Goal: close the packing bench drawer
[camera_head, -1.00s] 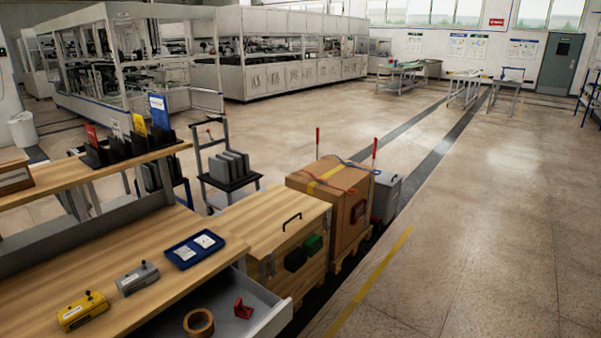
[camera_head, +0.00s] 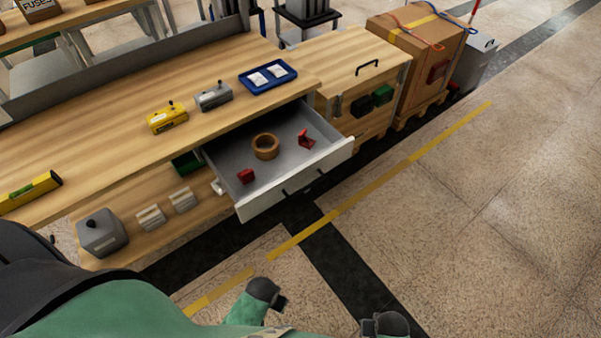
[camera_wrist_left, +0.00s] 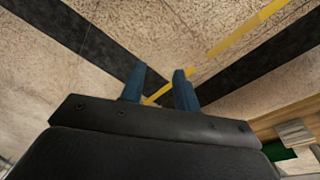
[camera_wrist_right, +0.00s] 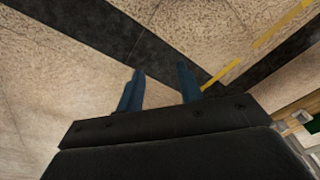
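The packing bench (camera_head: 100,150) has a wood top and fills the left of the head view. Its grey drawer (camera_head: 230,158) is pulled well out, with its pale front panel (camera_head: 328,168) facing the floor aisle. A brown tape roll (camera_head: 265,153), a red angled piece (camera_head: 306,139) and a small red block (camera_head: 245,176) lie inside. My left gripper (camera_wrist_left: 160,72) and right gripper (camera_wrist_right: 159,70) each show two blue fingers apart with nothing between them, above the floor. Both are away from the drawer.
A blue tray (camera_head: 252,84), a grey device (camera_head: 212,98) and a yellow device (camera_head: 167,120) sit on the benchtop. A grey box (camera_head: 103,236) stands on the lower shelf. A wooden crate (camera_head: 345,65) and a strapped carton (camera_head: 405,55) stand beyond the drawer. Floor at right is clear.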

